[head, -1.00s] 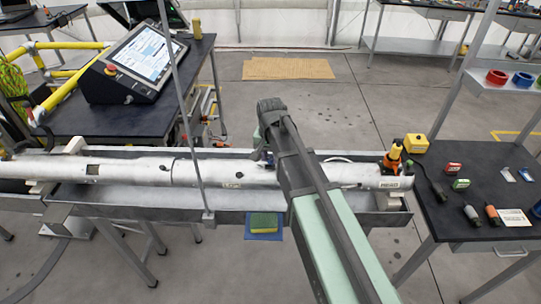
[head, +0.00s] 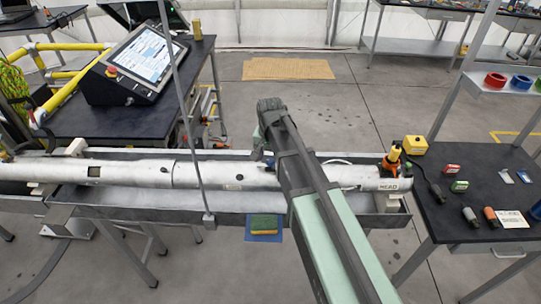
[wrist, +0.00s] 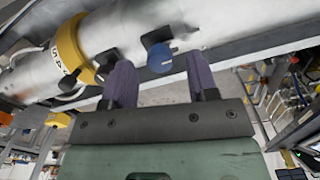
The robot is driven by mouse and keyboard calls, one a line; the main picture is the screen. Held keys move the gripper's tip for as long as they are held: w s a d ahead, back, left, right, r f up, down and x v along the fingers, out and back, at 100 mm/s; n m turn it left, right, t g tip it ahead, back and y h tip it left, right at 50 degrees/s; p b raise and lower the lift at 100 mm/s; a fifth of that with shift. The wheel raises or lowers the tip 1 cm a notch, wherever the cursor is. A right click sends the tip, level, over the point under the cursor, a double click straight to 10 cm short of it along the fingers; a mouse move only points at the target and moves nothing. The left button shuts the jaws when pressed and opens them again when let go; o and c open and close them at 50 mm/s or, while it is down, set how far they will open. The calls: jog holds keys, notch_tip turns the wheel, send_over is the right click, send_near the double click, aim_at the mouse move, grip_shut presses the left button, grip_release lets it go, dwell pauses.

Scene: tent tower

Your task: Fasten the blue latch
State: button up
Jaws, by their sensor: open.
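The blue latch (wrist: 159,58) is a round blue knob on a dark arm at the side of the silver tube (wrist: 215,22) in the wrist view. My gripper (wrist: 160,65) has its two purple-grey fingers apart, and nothing is held between them. The blue latch appears between and just beyond the fingertips; I cannot tell whether either finger touches it. A black fitting (wrist: 107,60) sits on the tube to its left, near the left finger. In the head view the tube (head: 215,175) lies across a metal trough, and my arm hides the latch and most of my gripper.
The trough (head: 130,198) runs under the tube. A thin upright pole (head: 180,105) stands left of my arm. A sponge (head: 264,223) lies on a blue cloth in front. A black table (head: 470,200) with tools stands right.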

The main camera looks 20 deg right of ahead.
aim_at(270, 160)
notch_tip(270, 160, up, 10)
jog(key=p, duration=0.8)
jog(key=shift+p, duration=0.3)
jog(key=shift+f, duration=0.15)
